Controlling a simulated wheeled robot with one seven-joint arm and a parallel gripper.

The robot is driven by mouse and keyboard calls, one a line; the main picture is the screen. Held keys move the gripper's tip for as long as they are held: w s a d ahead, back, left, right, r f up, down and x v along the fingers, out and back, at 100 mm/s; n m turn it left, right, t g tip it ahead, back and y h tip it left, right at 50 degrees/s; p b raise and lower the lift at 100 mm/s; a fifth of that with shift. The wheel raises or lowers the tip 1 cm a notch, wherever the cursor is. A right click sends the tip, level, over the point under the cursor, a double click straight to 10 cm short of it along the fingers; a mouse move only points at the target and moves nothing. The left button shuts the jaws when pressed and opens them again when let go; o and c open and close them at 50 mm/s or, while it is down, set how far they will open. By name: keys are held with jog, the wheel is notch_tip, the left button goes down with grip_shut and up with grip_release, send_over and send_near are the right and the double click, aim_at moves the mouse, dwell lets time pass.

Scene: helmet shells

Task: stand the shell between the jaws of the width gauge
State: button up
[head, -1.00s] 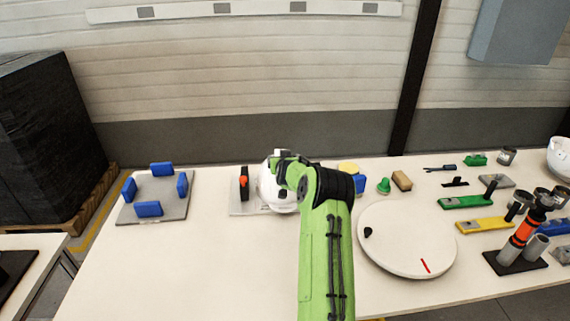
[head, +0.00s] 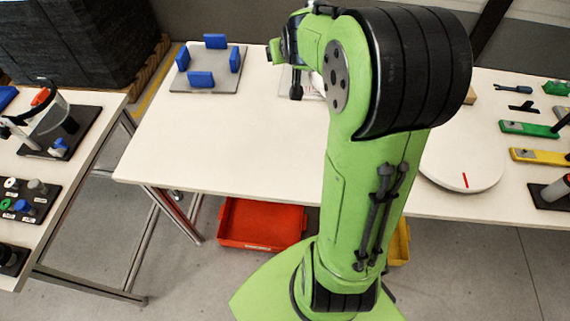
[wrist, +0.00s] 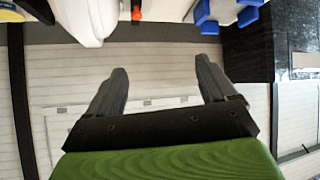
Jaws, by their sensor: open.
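The white shell (wrist: 76,18) shows at the top left of the wrist view, to the left of my fingers and apart from them. In the head view it is almost wholly hidden behind my arm. The width gauge shows in the head view as a black jaw (head: 296,85) on a pale plate, the rest covered by my arm. Its orange part (wrist: 136,10) shows at the top of the wrist view. I cannot tell how the shell sits against both jaws. My gripper (wrist: 162,66) is open with nothing between its fingers; my arm hides them in the head view.
A grey plate with several blue blocks (head: 201,79) stands left of the gauge. A white turntable (head: 465,170) with a red mark is at right, beside green and yellow tools. A red bin (head: 262,224) is under the table. The table's front left is clear.

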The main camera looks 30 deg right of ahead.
jog(key=s+a+r+n+g+y, duration=0.1)
jog(key=s+a+r+n+y, duration=0.15)
jog(key=s+a, duration=0.9)
jog(key=s+a+f+g+y, duration=0.1)
jog(key=s+a, duration=0.3)
jog(key=s, duration=0.4)
jog(key=s+a+f+n+g+y, duration=0.1)
jog(key=s+a+g, duration=0.1)
jog(key=s, duration=0.6)
jog(key=shift+a+f, duration=0.4)
jog(key=shift+a, duration=0.45)
notch_tip(320, 180, up, 3)
jog(key=p, duration=0.2)
jog(key=shift+f+p, duration=0.15)
jog(key=shift+p, duration=0.15)
